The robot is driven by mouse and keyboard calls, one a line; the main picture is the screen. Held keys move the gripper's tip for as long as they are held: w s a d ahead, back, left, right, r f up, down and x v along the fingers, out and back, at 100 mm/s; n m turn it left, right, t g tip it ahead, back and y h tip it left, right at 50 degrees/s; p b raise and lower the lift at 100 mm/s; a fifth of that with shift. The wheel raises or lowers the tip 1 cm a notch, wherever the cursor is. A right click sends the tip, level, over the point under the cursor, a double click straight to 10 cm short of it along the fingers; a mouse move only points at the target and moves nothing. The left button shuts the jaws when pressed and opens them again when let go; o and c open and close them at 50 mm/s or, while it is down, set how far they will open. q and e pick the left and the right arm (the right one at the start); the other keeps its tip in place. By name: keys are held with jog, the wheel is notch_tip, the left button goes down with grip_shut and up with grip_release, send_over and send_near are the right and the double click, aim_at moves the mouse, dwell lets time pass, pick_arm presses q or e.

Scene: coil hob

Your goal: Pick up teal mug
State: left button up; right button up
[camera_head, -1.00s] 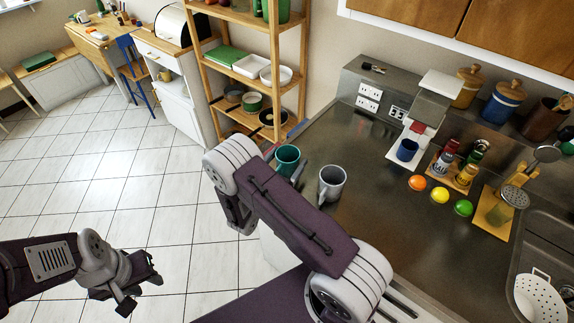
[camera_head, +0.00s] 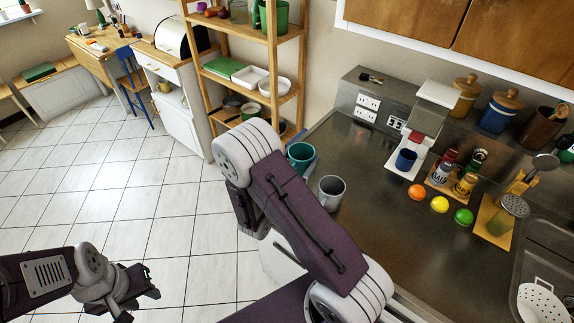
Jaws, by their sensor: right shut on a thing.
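The teal mug (camera_head: 301,153) is near the back left end of the steel counter, just past my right arm. It appears raised from the counter. My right gripper (camera_head: 303,172) is shut on it, but the purple arm link hides most of the gripper and the mug's lower part. My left gripper (camera_head: 139,291) is open and empty over the tiled floor at lower left, far from the mug.
A grey mug (camera_head: 331,192) stands on the counter (camera_head: 366,230) close to the teal one. A blue mug (camera_head: 405,159) sits under the coffee machine (camera_head: 428,122). Fruit and bottles stand farther right. A wooden shelf (camera_head: 240,46) rises behind the counter's left end.

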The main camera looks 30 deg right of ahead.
jog(key=s+d+r+p, duration=0.4)
jog(key=s+d, duration=0.1)
jog(key=shift+d+r, duration=0.15)
